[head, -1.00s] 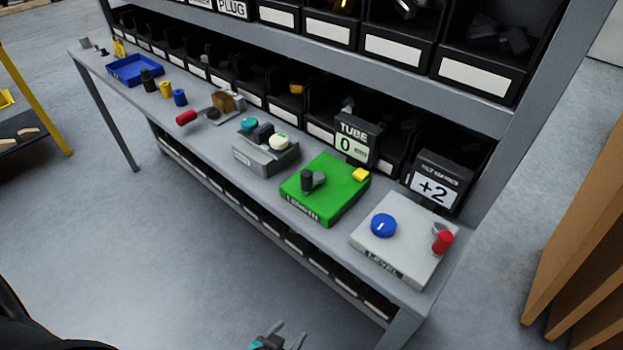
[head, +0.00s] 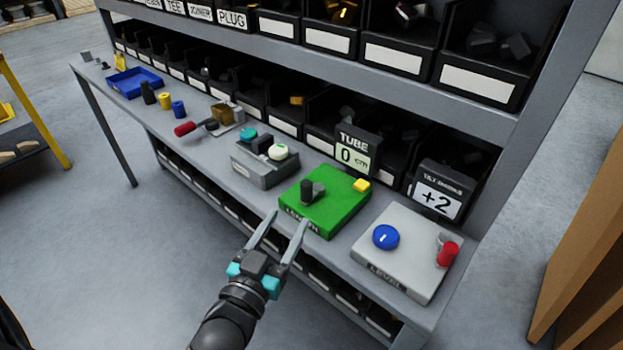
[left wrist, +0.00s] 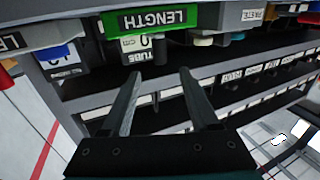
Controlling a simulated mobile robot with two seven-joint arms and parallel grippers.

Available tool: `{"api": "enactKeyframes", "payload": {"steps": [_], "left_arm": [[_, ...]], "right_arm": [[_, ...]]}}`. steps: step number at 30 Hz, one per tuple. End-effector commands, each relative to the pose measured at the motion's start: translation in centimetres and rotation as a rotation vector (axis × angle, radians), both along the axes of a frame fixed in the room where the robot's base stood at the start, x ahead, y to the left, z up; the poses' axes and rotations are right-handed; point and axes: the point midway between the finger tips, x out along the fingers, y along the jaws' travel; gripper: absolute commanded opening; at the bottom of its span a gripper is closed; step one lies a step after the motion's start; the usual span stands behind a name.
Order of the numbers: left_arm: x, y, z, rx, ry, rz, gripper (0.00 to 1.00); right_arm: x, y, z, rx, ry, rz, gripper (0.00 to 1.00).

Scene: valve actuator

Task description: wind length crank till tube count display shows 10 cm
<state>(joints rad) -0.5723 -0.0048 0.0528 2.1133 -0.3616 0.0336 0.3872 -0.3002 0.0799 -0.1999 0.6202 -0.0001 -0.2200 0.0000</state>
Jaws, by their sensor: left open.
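The green length box (head: 336,210) sits on the bench with a black crank (head: 310,191) on top and a yellow button (head: 361,185) at its back right corner. The tube count display (head: 355,153) behind it reads 0 cm. My left gripper (head: 291,217) is open and empty, its fingertips just in front of the green box's front edge. In the left wrist view the green box (left wrist: 151,20) shows upside down beyond the open fingers (left wrist: 157,72), with the tube display (left wrist: 143,48) below it. My right gripper is not in view.
A grey level box (head: 400,265) with a blue knob and a red handle stands to the right, with a +2 display (head: 442,192) behind it. A grey button box (head: 264,162) stands to the left. Shelf bins line the back.

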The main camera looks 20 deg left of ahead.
Motion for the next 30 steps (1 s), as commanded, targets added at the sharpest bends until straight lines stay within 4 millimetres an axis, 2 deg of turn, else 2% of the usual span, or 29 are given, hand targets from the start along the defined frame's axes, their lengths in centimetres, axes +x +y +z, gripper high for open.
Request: {"api": "enactKeyframes", "payload": {"steps": [21,30], "left_arm": [[10.9,0.4,0.0,0.002,-0.001,-0.001,0.61],[13.2,0.4,-0.1,0.002,0.001,-0.001,0.61]], "right_arm": [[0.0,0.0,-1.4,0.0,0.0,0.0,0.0],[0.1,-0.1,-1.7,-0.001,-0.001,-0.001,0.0]]}}
